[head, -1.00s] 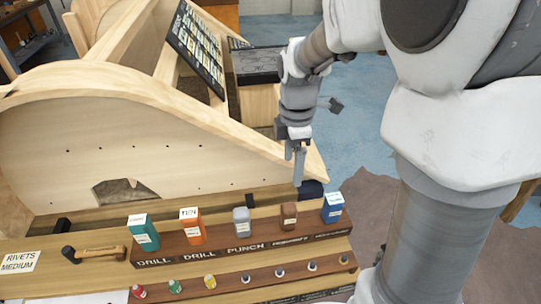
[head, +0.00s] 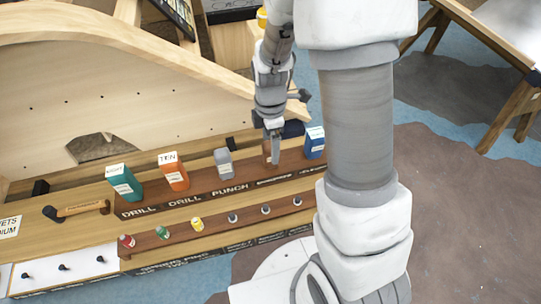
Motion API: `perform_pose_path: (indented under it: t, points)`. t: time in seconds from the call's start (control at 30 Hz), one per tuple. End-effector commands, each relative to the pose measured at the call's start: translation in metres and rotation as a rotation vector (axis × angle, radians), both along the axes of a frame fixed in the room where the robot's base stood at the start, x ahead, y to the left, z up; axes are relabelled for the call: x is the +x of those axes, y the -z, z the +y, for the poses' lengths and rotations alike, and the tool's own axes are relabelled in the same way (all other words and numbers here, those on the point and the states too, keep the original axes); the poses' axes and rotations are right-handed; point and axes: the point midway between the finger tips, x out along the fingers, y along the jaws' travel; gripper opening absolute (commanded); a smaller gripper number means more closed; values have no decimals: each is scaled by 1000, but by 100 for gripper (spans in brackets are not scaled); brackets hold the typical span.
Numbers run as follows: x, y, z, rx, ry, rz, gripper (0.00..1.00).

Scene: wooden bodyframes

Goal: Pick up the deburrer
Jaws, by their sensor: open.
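A row of blocks stands on a dark brown strip with printed labels. The brown block (head: 267,151), fourth from the left, stands behind a small label too blurred to read surely; it appears to be the deburrer. My gripper (head: 275,155) points down with its fingers overlapping the right part of this block in the head view. The jaws are open and nothing is seen held. Whether the fingers touch the block or are around it cannot be told. Part of the block is hidden behind the fingers.
A blue block (head: 314,142) stands close to the right. A grey block (head: 223,163), an orange block (head: 174,171) and a teal block (head: 124,183) stand to the left. A lower strip (head: 169,236) holds small coloured bottles. A wooden frame (head: 150,100) rises behind.

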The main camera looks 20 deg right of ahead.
Motion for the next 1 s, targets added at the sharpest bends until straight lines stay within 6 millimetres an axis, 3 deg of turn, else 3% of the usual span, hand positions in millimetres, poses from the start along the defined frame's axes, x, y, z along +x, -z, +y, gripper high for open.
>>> perform_pose_path:
  t: [0.1,0.37,0.83,1.0]
  points:
    - [0,11,0,-1,0,1,88]
    - [0,12,0,-1,0,-1,86]
    - [0,12,0,0,0,-1,1]
    - [0,11,0,0,0,-1,0]
